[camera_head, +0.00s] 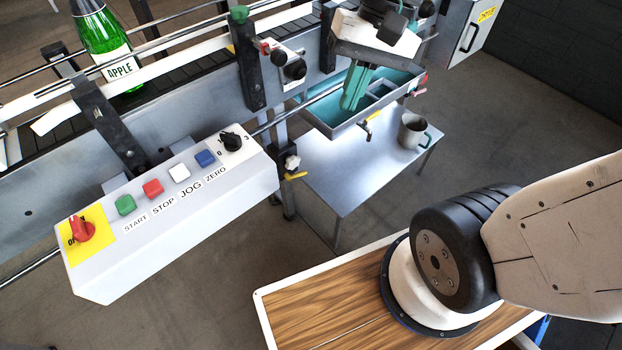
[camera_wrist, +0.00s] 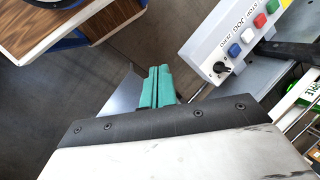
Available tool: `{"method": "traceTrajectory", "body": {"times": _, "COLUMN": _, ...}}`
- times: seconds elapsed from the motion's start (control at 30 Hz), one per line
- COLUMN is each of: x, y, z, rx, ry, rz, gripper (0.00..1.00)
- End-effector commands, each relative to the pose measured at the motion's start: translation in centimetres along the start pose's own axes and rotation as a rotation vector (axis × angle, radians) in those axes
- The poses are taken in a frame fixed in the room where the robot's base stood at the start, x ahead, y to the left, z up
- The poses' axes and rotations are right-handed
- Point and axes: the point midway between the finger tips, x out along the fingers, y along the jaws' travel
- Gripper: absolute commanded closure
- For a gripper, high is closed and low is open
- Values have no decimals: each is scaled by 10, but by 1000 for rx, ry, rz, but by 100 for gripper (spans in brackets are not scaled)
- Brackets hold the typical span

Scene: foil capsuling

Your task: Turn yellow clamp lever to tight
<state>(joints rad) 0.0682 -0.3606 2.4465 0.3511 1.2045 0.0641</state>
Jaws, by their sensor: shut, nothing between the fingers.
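A small yellow lever (camera_head: 296,176) sticks out to the right from the post under the conveyor, beside the right end of the control box and just below a pale knob (camera_head: 292,162). Its exact angle is hard to read at this size. My gripper (camera_head: 349,104) has teal fingers, closed together and empty, pointing down in front of the teal-lined tray, up and to the right of the lever and apart from it. In the wrist view the closed fingers (camera_wrist: 158,70) show with nothing between them. The lever cannot be made out there.
The control box (camera_head: 180,222) with buttons juts out left of the lever. A green bottle (camera_head: 100,40) stands on the conveyor.

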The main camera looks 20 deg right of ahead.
Motion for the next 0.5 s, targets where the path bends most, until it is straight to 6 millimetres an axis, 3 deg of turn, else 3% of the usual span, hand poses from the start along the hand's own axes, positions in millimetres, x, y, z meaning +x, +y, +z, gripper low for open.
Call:
{"method": "traceTrajectory", "body": {"times": 0.23, "x": 45, "y": -26, "z": -77, "rx": 323, "ry": -194, "rz": -233, "gripper": 100}}
{"method": "traceTrajectory", "body": {"times": 0.5, "x": 111, "y": -28, "z": -167, "rx": 716, "ry": -361, "rz": -460, "gripper": 100}}
